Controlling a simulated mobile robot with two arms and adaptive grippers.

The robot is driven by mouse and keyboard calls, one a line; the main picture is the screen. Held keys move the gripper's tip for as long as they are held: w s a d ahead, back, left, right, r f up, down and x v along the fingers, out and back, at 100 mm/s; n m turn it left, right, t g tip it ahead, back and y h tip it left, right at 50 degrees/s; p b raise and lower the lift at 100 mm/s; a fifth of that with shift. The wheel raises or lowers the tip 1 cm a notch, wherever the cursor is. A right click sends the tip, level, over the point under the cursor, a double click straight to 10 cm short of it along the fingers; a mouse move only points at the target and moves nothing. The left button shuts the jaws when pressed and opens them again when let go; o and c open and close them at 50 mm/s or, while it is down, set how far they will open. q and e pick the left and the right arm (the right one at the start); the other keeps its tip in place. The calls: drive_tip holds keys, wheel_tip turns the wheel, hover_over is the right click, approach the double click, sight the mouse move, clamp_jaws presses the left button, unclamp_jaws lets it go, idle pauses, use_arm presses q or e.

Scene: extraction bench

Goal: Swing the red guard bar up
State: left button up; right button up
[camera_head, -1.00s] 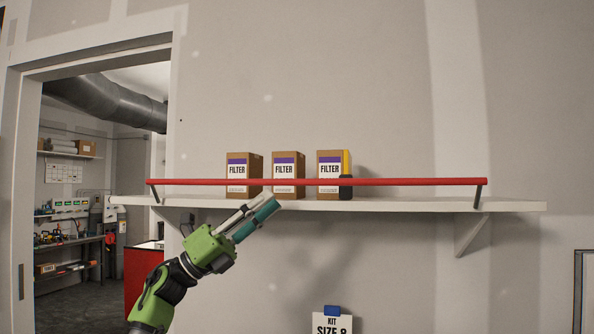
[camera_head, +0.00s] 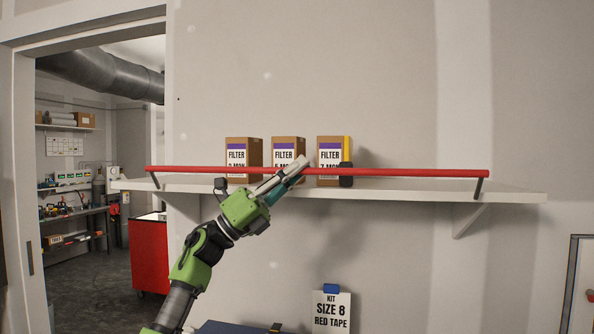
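The red guard bar (camera_head: 400,172) runs level across the front of the white shelf (camera_head: 510,194), held by a short dark arm at each end. It passes in front of the lower part of the filter boxes. My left gripper (camera_head: 291,174) reaches up from lower left and overlaps the middle-left stretch of the bar, in front of the middle box. Its fingers, one pale and one teal, point up and right. I cannot tell whether they touch the bar or how far apart they are. My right gripper is not in view.
Three brown filter boxes (camera_head: 238,150) (camera_head: 288,143) (camera_head: 329,148) stand on the shelf. A yellow and black item (camera_head: 347,160) is beside the right one. A kit sign (camera_head: 331,311) stands below. A doorway and red cabinet (camera_head: 149,255) are at left. The wall above is clear.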

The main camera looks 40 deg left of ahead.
use_arm(q)
clamp_jaws()
drive_tip(key=shift+w+r+n+y, duration=0.1)
drive_tip(key=shift+n+y, duration=0.3)
drive_tip(key=shift+n, duration=0.1)
drive_tip(key=shift+w+a+r+n+y+p, duration=0.1)
drive_tip(key=shift+w+a+n+y+p, duration=0.3)
drive_tip(key=shift+n+y, duration=0.8)
drive_tip(key=shift+w+a+r+n+y+p, duration=0.1)
drive_tip(key=shift+w+n+y+p, duration=0.3)
drive_tip(key=shift+n+y+p, duration=0.75)
drive_tip(key=shift+w+a+r+n+y+p, duration=0.1)
drive_tip(key=shift+w+a+n+y+p, duration=0.2)
drive_tip(key=shift+n+y, duration=0.9)
drive_tip(key=shift+w+d+n+h, duration=0.1)
drive_tip(key=shift+n+h, duration=0.25)
drive_tip(key=shift+n, duration=0.1)
drive_tip(key=o, duration=0.7)
unclamp_jaws()
drive_tip(key=shift+w+f, duration=0.1)
drive_tip(key=shift+s, duration=0.2)
